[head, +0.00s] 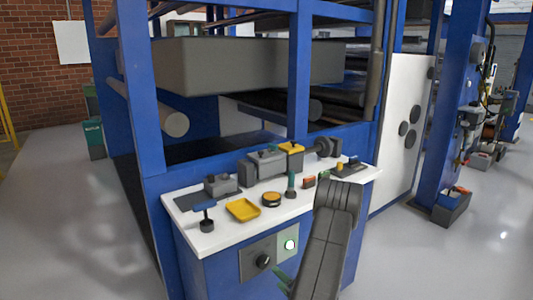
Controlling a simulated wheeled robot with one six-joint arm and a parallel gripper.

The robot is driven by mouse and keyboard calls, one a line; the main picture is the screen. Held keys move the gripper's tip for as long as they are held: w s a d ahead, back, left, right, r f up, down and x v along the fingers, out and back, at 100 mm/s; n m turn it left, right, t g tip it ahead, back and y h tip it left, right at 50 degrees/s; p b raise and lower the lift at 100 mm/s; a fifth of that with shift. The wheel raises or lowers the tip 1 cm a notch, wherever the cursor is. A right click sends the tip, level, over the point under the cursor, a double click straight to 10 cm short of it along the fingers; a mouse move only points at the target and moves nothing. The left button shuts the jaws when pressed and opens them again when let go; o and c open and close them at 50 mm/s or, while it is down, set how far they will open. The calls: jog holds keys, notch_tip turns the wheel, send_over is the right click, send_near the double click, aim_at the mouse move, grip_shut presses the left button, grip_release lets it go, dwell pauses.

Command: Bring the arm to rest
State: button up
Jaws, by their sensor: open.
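My dark grey arm (328,238) rises from the bottom edge, folded, in front of the right part of a white-topped bench. My gripper (279,280) shows only in part, as small green fingers beside the arm's lower left, near the bottom edge and in front of the bench's blue front. The fingers are apart and I see nothing held between them. The rest of the gripper is hidden or out of the picture.
The white bench top (222,232) carries a yellow tray (243,209), a round black-and-orange piece (271,199), a dark blue-topped stand (205,218) and grey blocks (268,162). A blue press frame (133,120) with rollers stands behind.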

send_near(264, 264)
jog(key=x, duration=0.9)
jog(key=shift+w+f, duration=0.15)
jog(key=shift+w, duration=0.05)
jog(key=shift+s+d+n, duration=0.15)
jog(key=shift+n, duration=0.65)
jog(key=n+p, duration=0.1)
jog(key=n, duration=0.4)
jog(key=n+p, duration=0.2)
jog(key=n, duration=0.4)
jog(key=shift+p, duration=0.35)
jog(key=shift+n, duration=0.7)
jog(key=shift+d, duration=0.15)
